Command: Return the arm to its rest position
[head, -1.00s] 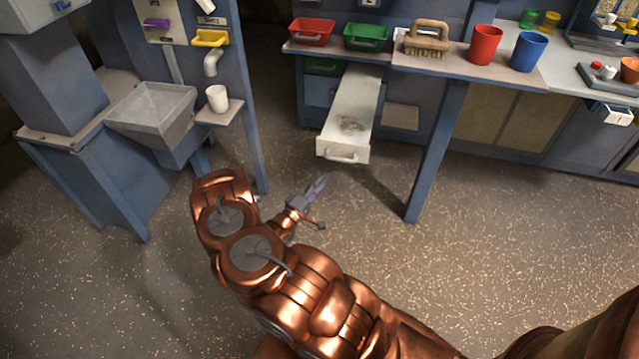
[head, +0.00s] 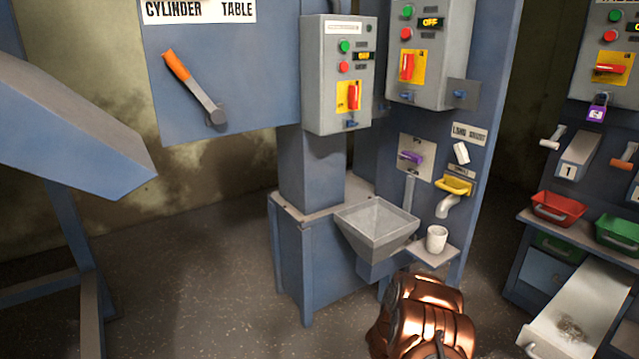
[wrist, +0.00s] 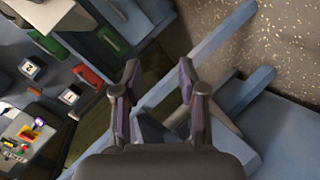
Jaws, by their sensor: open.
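My gripper (wrist: 160,82) shows in the wrist view with its two fingers spread apart and nothing between them. Behind the fingers are blue frame bars and the speckled floor. In the head view my copper arm (head: 425,315) rises from the bottom edge, just below the small shelf with the white cup. The gripper itself is hidden or out of frame there.
A grey hopper (head: 378,225) and a white cup (head: 437,238) on a ledge stand close behind the arm. An open drawer (head: 580,310) juts out at the right, below a red bin (head: 558,208). Floor at the left centre (head: 190,270) is clear.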

